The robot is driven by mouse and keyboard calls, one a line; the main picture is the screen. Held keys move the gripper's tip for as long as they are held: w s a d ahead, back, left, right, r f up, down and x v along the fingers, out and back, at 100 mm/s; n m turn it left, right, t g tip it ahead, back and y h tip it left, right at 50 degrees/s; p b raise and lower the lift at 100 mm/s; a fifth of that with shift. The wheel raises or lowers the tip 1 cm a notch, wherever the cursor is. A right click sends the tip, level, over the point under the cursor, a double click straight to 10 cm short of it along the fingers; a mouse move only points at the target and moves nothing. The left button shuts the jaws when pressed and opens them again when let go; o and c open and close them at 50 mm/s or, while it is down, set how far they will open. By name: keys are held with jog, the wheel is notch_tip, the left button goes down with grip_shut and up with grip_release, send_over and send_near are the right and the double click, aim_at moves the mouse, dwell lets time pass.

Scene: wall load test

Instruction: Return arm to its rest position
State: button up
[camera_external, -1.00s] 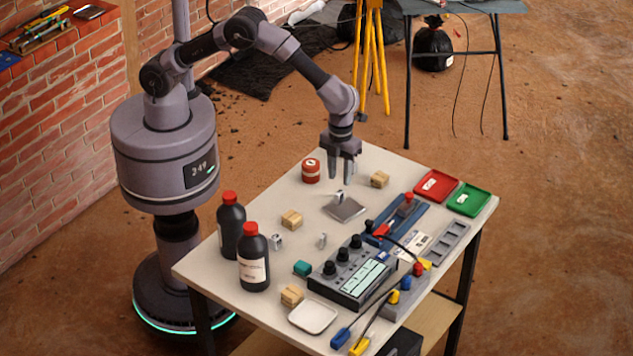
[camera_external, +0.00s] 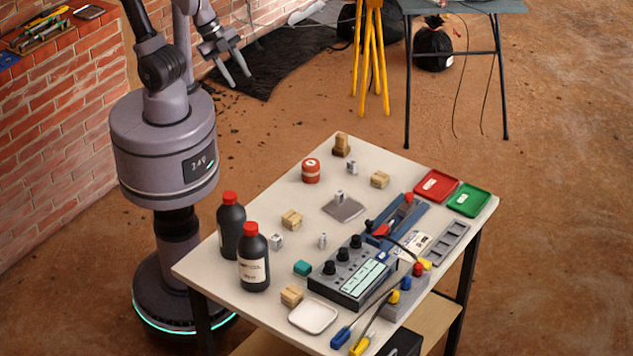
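My arm is folded up close above my base, at the upper left. My gripper (camera_external: 235,80) hangs beside the arm, in the air over the dark mat and well away from the table. Its two fingers are spread apart with nothing between them. The upper part of the arm runs out of the top of the picture. The work table (camera_external: 205,268) stands in front of my base and no part of the arm is over it.
On the table are two dark bottles (camera_external: 254,270), a red tin (camera_external: 311,171), a metal plate (camera_external: 344,209), wooden blocks (camera_external: 292,219), a control box (camera_external: 350,280), a red tray (camera_external: 436,185) and a green tray (camera_external: 468,199). A brick wall (camera_external: 60,130) stands left; a yellow tripod (camera_external: 372,60) stands behind.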

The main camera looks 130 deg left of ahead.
jog(key=s, duration=0.1)
jog(key=s+f+n, duration=0.1)
jog(key=s, duration=0.1)
jog(key=shift+s+d+f+t, duration=0.1)
jog(key=shift+d+f+t, duration=0.1)
jog(key=shift+t, duration=0.1)
jog(key=o, duration=0.3)
notch_tip(320, 180, down, 4)
jog(key=b, duration=0.4)
jog(key=shift+r+p, duration=0.45)
jog(key=shift+r, duration=0.05)
